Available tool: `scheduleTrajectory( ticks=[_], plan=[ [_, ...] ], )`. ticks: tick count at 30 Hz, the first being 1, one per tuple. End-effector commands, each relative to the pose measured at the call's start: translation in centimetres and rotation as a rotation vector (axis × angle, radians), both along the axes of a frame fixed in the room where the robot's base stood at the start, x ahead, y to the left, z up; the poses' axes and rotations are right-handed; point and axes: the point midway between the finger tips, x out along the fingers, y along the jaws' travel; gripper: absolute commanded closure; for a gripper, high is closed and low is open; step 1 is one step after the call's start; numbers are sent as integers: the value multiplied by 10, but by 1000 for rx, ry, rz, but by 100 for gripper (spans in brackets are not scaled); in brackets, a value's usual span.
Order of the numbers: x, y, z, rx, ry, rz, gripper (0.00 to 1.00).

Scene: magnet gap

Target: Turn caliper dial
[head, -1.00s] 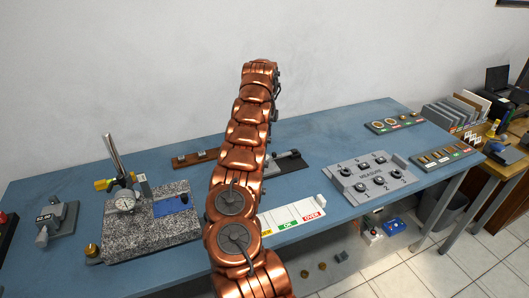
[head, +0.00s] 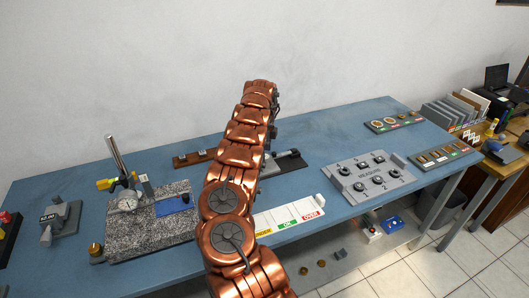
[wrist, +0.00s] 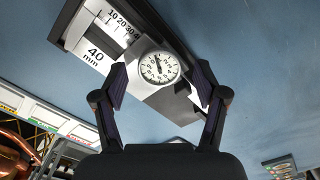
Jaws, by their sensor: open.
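The caliper (wrist: 125,30) lies on the blue table, with a printed scale, a "40 mm" readout and a round white dial (wrist: 160,67) with a dark needle. In the wrist view, my gripper (wrist: 160,84) is open, with one finger on either side of the dial. I cannot tell whether either finger touches it. In the head view, part of the caliper (head: 288,160) shows on a dark base just right of my copper arm; the rest is hidden, and so is my gripper.
A white strip with coloured labels (head: 300,212) lies along the table's front edge. A granite plate (head: 140,232) with a dial gauge (head: 128,201) stands left of my arm.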

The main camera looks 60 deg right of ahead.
Motion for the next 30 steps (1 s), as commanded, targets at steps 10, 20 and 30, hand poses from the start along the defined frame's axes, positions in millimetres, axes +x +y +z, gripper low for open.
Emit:
scheduleTrajectory(
  ticks=[10,20,30],
  plan=[
    [0,0,0,1,0,0,52],
    [0,0,0,1,0,0,86],
    [0,0,-1,1,0,42,88]
  ],
)
